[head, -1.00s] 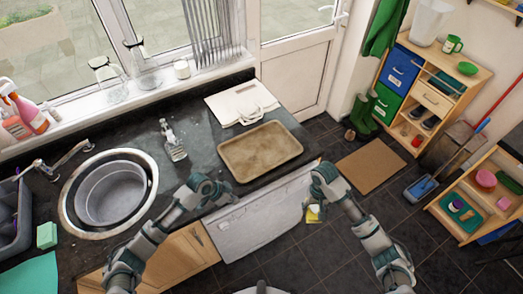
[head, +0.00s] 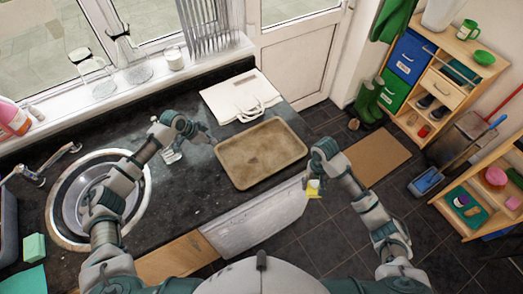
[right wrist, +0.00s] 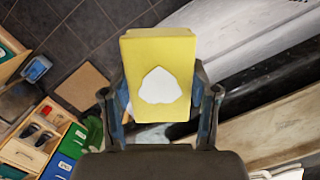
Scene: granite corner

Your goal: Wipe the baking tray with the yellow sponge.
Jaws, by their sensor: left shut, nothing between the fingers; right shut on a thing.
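The baking tray (head: 262,153) lies flat on the dark counter near its front edge, brown and stained, with nothing on it. My right gripper (head: 313,184) is shut on the yellow sponge (head: 314,191) and holds it off the counter's front right corner, beside the tray and above the floor. In the right wrist view the sponge (right wrist: 158,50) sits between both fingers, with a white patch on its face. My left gripper (head: 206,133) is shut and empty, over the counter to the left of the tray, close to a clear bottle (head: 170,153) that it partly hides.
A white board or bag (head: 242,97) lies behind the tray. The round sink (head: 60,190) is at left, partly hidden by my left arm, with a green sponge (head: 34,247) near it. Shelves (head: 445,75) and a brown mat (head: 377,157) are at right.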

